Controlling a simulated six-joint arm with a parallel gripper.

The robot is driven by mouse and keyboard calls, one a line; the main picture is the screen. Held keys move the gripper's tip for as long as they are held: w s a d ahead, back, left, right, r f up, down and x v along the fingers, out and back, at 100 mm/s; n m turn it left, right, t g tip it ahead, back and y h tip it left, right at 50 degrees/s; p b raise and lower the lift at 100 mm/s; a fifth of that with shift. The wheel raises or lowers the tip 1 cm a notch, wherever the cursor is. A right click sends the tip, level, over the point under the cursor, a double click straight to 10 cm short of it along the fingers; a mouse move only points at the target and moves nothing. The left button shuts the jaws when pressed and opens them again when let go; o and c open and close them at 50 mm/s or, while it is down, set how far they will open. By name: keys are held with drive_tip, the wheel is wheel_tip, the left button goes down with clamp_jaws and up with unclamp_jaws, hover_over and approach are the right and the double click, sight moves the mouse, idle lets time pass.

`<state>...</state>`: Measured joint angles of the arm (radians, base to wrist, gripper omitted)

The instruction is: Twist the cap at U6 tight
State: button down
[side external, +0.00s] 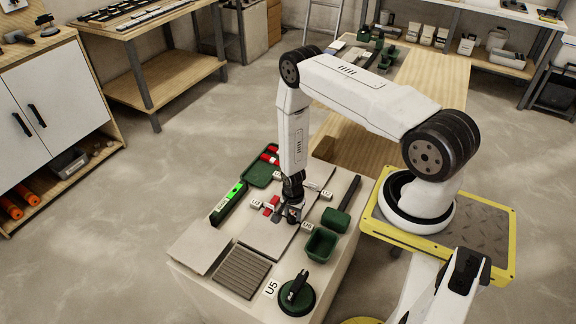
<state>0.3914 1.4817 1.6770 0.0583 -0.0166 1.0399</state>
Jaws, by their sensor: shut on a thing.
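My gripper (293,217) points straight down over the light tiles (268,238) in the middle of the bench top. It is shut on a small cap at tile level, which its fingers mostly hide. A small white label (307,226) stands just right of the fingers; its text is too small to read surely. Red pieces (272,202) stand on the tiles just left of my gripper, beside another small label (256,205). How tight the cap sits cannot be seen.
A green level (229,203) and a green tray (262,170) lie to the left and back. A green bin (320,244) and a dark-handled green tool (342,208) lie to the right. A notched grey plate (241,271) and a round green suction cup (296,296) are in front.

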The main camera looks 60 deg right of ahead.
drive_tip(key=m, duration=0.6)
drive_tip(key=shift+m, duration=0.4)
drive_tip(key=shift+c, duration=1.3)
unclamp_jaws()
drive_tip(key=shift+r, duration=0.2)
drive_tip(key=shift+r, duration=3.75)
